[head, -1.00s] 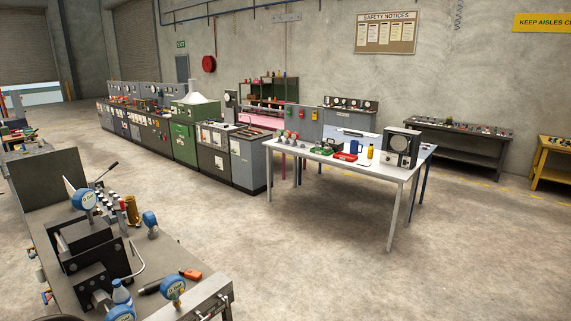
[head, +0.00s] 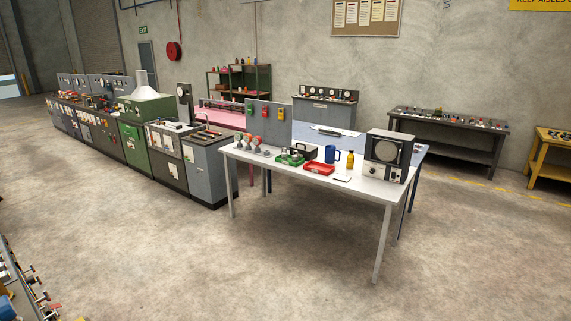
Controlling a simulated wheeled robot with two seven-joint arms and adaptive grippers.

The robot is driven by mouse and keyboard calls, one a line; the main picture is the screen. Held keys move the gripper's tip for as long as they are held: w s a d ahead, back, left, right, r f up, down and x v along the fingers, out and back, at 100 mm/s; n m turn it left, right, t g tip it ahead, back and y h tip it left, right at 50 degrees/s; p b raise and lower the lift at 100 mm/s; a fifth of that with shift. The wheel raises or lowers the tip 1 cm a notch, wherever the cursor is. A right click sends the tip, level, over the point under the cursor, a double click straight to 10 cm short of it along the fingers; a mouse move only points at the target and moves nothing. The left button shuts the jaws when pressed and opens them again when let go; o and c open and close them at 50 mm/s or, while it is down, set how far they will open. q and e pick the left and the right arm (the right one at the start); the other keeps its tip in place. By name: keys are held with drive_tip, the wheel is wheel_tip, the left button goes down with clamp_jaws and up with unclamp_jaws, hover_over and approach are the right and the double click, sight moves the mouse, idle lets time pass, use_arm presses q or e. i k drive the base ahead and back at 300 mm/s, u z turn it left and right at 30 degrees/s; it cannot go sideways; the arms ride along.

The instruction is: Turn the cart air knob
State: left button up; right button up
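I cannot make out a cart or an air knob for certain in the head view. Part of a bench or cart (head: 22,282) with small fittings shows at the lower left edge, mostly cut off. A grey instrument box (head: 387,157) with a round face and small knobs stands on the right end of a white table (head: 372,188). Neither of my grippers is in view.
The white table also holds a blue mug (head: 330,154), a yellow bottle (head: 350,160) and a red tray (head: 319,168). Grey and green machine cabinets (head: 210,165) line the left. A dark bench (head: 445,143) stands by the wall. The foreground floor is clear.

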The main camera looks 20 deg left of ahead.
sight(31, 280)
drive_tip(key=u, duration=0.3)
drive_tip(key=i, duration=1.05)
drive_tip(key=u, duration=1.6)
drive_tip(key=i, duration=1)
drive_tip(key=u, duration=0.95)
